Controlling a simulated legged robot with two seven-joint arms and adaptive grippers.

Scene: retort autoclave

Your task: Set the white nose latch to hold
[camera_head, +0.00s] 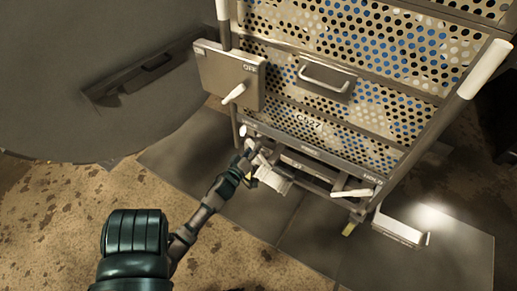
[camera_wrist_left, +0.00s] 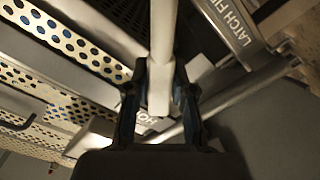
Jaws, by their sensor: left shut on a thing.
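My left gripper (camera_head: 250,160) reaches the lower left front of the perforated cart (camera_head: 340,75) in the head view. In the left wrist view its two dark fingers (camera_wrist_left: 160,100) are shut on a pale white bar (camera_wrist_left: 162,55), which looks like the nose latch's handle. The bar's end shows between the fingers. A plate with partly hidden letters "HO" (camera_wrist_left: 146,122) lies behind it, and a "LATCH" label (camera_wrist_left: 236,38) is at the upper right. In the head view a "HOLD" label (camera_head: 373,177) is at the right of the cart's lower bar. My right gripper is in neither view.
A grey panel with ON and OFF marks (camera_head: 228,75) carries a white lever (camera_head: 234,93) above my left gripper. A pale lever (camera_head: 351,193) sits below the HOLD label. A metal bracket (camera_head: 400,229) stands at lower right. A large grey round body (camera_head: 90,85) fills the left.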

